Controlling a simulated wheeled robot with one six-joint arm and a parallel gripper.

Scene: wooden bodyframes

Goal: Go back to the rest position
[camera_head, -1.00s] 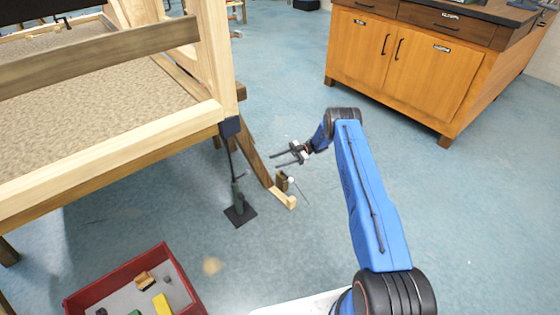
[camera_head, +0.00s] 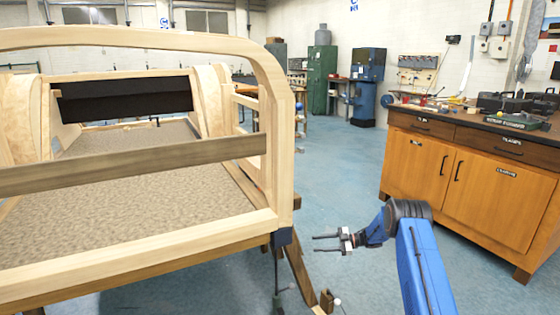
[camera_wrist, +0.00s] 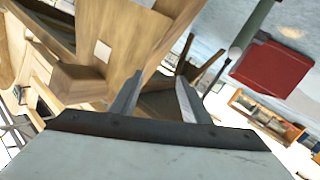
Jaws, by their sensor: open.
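My gripper (camera_head: 328,243) is open and empty in the head view, at the end of my blue arm. It points left, just right of the front corner of the wooden bodyframe (camera_head: 140,243). In the wrist view its two fingers (camera_wrist: 160,95) stand apart with nothing held between them. Wooden parts (camera_wrist: 115,40) fill the upper left of the wrist view, beyond the fingers.
A wooden cabinet (camera_head: 430,165) with a dark, cluttered worktop stands at the right. A red box (camera_wrist: 272,68) shows in the wrist view. Blue floor (camera_head: 345,170) is clear between bodyframe and cabinet.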

